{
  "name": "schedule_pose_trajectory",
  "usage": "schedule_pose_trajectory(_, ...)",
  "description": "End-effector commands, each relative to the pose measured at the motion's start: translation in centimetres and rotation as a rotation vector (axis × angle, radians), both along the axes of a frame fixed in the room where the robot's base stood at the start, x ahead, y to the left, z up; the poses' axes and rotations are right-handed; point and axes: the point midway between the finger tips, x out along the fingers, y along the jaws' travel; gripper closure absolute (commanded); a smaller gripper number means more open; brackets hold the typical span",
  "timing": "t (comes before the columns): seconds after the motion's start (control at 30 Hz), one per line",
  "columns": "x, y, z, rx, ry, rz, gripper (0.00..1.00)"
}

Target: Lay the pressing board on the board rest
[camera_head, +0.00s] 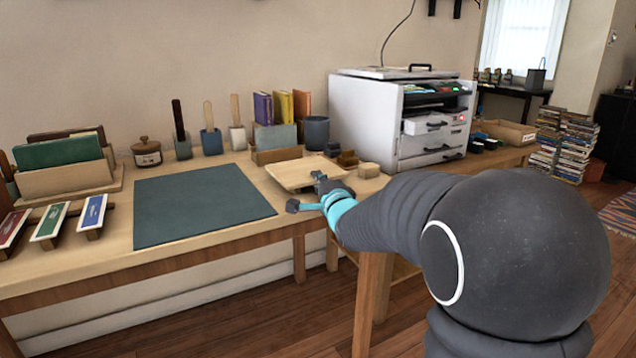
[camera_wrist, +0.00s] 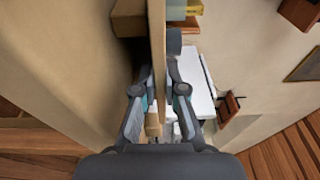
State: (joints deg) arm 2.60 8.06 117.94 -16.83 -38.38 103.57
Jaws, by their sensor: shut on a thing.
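The pressing board appears to be the pale flat wooden panel (camera_head: 300,173) near the right part of the table. My gripper (camera_head: 322,188) is shut on its near edge. In the wrist view the board (camera_wrist: 157,40) shows edge-on as a thin strip between the two fingers (camera_wrist: 159,88), with a dark gap between it and the tabletop on the left. The board looks roughly level and just above the table. I cannot clearly make out the board rest; part of the table beneath the board is hidden.
A dark green mat (camera_head: 200,205) covers the middle of the table (camera_head: 110,255). Behind the board stand a grey cup (camera_head: 316,133) and upright books (camera_head: 263,108). Small wooden blocks (camera_head: 368,170) and a white cabinet (camera_head: 372,115) are to its right. Coloured strips (camera_head: 50,222) lie at left.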

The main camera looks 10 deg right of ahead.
Motion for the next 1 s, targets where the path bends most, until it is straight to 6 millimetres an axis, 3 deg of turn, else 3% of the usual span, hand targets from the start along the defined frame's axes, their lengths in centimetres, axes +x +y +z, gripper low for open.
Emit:
schedule_pose_trajectory(0.1, 0.0, 0.0, 0.0, 0.000, 0.002, 0.000, 1.00)
schedule_pose_trajectory(0.13, 0.0, 0.0, -0.1, 0.000, 0.003, 0.000, 0.85)
schedule_pose_trajectory(0.17, 0.0, 0.0, -0.1, 0.000, 0.003, 0.000, 0.80)
schedule_pose_trajectory(0.57, -0.5, -0.1, 0.0, 0.000, 0.002, 0.000, 0.80)
schedule_pose_trajectory(0.73, -2.7, -0.4, -0.1, -0.001, 0.002, -0.001, 0.80)
schedule_pose_trajectory(1.0, -7.8, -1.1, -0.1, -0.001, 0.001, 0.000, 0.80)
